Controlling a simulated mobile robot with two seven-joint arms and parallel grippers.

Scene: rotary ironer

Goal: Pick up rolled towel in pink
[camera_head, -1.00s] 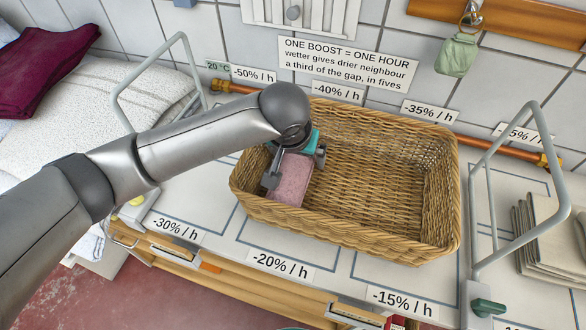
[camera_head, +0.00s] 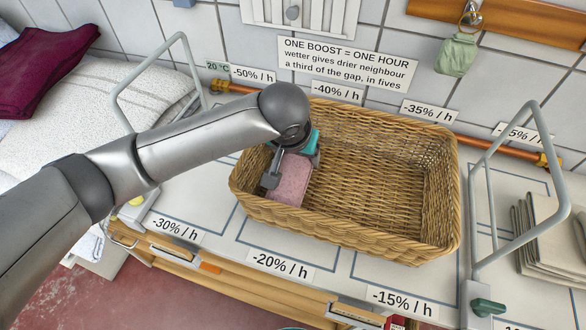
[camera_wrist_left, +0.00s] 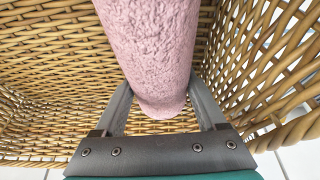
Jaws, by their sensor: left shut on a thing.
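The pink rolled towel (camera_head: 291,180) lies inside the left end of the wicker basket (camera_head: 400,250). My left gripper (camera_head: 291,169) reaches down into the basket over the towel, with its fingers on either side of it. In the left wrist view the towel (camera_wrist_left: 150,50) runs between the two fingers, and the gripper (camera_wrist_left: 160,108) is shut on it. The towel's far end runs out of the top of the wrist view. My right gripper is not in view.
The rest of the basket is empty. A grey rail (camera_head: 565,185) stands at the right and another (camera_head: 115,105) at the left. Folded beige cloths (camera_head: 545,235) lie at the far right. A tiled wall with label cards (camera_head: 347,63) is close behind.

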